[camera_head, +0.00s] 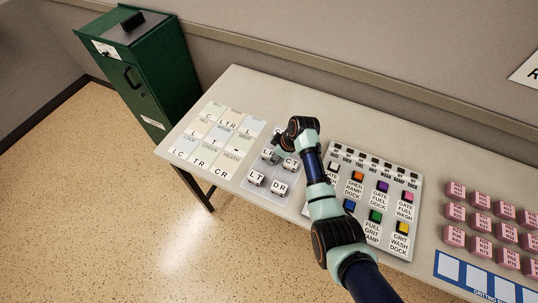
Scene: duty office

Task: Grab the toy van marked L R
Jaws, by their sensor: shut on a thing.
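The toy van marked L R (267,152) is a small white block with dark lettering at the back left of a group of vans on a pale mat (251,189). My gripper (274,155) is at this van, shut on it. My wrist and the fingers hide part of the van. I cannot tell whether it is clear of the mat. Close by are the vans marked C T (291,166), L T (257,178) and D R (280,188).
Left of the vans lies a lettered grid board (212,140). To the right stands a board of coloured buttons (375,190), partly behind my arm. Several pink blocks (480,200) are at the far right. A green cabinet (155,70) stands beyond the table's left end.

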